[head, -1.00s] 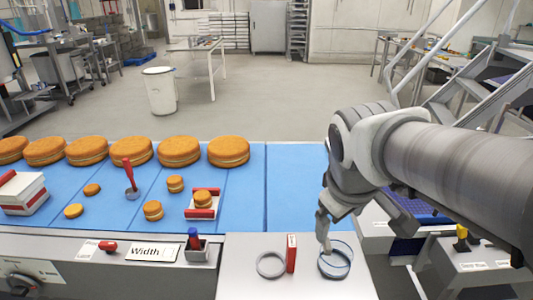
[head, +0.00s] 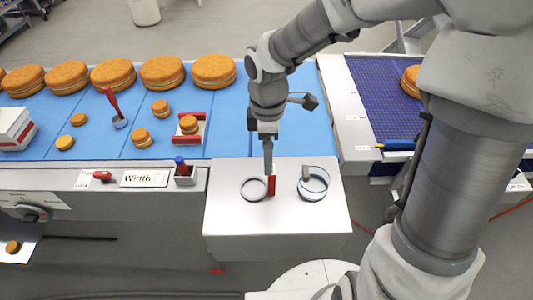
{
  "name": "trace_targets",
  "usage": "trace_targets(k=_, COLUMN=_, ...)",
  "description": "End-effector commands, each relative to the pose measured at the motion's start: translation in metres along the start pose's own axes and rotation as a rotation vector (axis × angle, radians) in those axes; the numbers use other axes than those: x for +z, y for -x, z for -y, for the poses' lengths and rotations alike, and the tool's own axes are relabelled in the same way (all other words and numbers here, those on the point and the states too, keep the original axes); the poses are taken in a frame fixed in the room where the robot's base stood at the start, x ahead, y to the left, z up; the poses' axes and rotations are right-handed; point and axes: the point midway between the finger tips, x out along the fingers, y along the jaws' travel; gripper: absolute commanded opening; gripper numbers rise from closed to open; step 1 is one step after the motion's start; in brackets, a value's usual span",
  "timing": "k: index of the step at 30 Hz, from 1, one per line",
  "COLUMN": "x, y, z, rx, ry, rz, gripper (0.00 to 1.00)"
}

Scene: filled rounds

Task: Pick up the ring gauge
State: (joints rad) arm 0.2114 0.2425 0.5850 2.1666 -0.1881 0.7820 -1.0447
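A plain grey ring (head: 243,190), which looks like the ring gauge, lies flat on the light grey stand (head: 275,225). My gripper (head: 268,172) points down just right of that ring, at the upright red block (head: 272,186). The fingers are seen edge-on, so their gap is hidden, and I cannot tell whether they touch the block. A wider blue-edged ring or dish (head: 324,193) lies to the right, with a small grey piece (head: 306,173) at its upper left.
A blue conveyor (head: 225,125) with several large and small cakes runs behind and left. A small holder (head: 185,178) with a blue-topped red tool stands left of the stand. A dark blue mesh belt (head: 375,105) lies at right. The stand's front is clear.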

Motion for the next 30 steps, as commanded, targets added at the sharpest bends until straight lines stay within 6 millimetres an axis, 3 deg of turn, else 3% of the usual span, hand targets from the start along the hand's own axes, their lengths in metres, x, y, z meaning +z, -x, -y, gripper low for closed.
trace_targets(k=1, x=0.000, y=-0.014, z=0.001, rx=-0.006, ry=0.001, rz=-0.001, gripper=0.90)
trace_targets(k=6, x=-0.001, y=-0.045, z=0.001, rx=-0.003, ry=0.000, rz=-0.001, gripper=0.90)
trace_targets(k=14, x=0.000, y=-0.064, z=0.000, rx=0.000, ry=-0.001, rz=0.001, gripper=0.90)
trace_targets(k=24, x=0.001, y=-0.108, z=0.000, rx=0.000, ry=-0.001, rz=0.000, gripper=0.90)
trace_targets(k=30, x=0.001, y=-0.112, z=0.000, rx=0.001, ry=-0.002, rz=0.000, gripper=0.90)
